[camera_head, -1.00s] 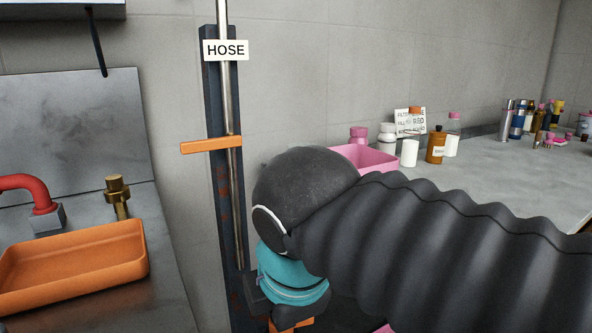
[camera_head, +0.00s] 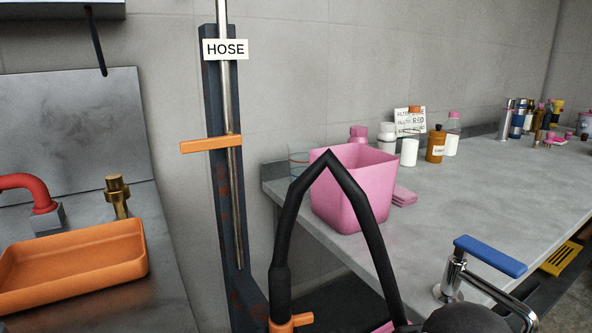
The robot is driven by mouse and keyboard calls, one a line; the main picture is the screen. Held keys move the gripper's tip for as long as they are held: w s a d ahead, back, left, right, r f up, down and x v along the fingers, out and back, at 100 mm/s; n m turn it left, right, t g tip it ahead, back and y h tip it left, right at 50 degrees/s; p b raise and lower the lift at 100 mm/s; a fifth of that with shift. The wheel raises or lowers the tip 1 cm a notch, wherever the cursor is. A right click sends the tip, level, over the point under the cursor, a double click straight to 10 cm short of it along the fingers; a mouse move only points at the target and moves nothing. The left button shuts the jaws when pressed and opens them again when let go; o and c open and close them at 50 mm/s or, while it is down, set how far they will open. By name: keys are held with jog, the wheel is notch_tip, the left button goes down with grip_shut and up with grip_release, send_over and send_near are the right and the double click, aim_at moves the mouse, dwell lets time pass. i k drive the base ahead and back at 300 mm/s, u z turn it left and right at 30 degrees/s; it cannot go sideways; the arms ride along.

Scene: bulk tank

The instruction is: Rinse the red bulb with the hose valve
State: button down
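An orange lever (camera_head: 212,144) sticks out to the left from a thin metal pipe on a dark post. A white sign reading HOSE (camera_head: 226,50) is fixed above it. A black tube (camera_head: 287,230) rises from the bottom, bends sharply at a peak and comes down to the right. An orange piece (camera_head: 292,323) shows at its lower left end, cut by the picture's edge. I cannot make out a red bulb. My gripper is not in view; a dark rounded shape at the bottom right may be part of my arm.
A pink bin (camera_head: 348,200) stands on the grey counter (camera_head: 460,190), with bottles (camera_head: 436,146) behind it. A blue-handled tap (camera_head: 490,255) is at the lower right. At left are an orange tray (camera_head: 75,262), a red spout (camera_head: 38,195) and a brass fitting (camera_head: 117,195).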

aim_at(231, 139)
jog(key=z, duration=0.05)
jog(key=k, duration=1.1)
jog(key=u, duration=0.5)
jog(key=i, duration=0.7)
jog(key=u, duration=0.05)
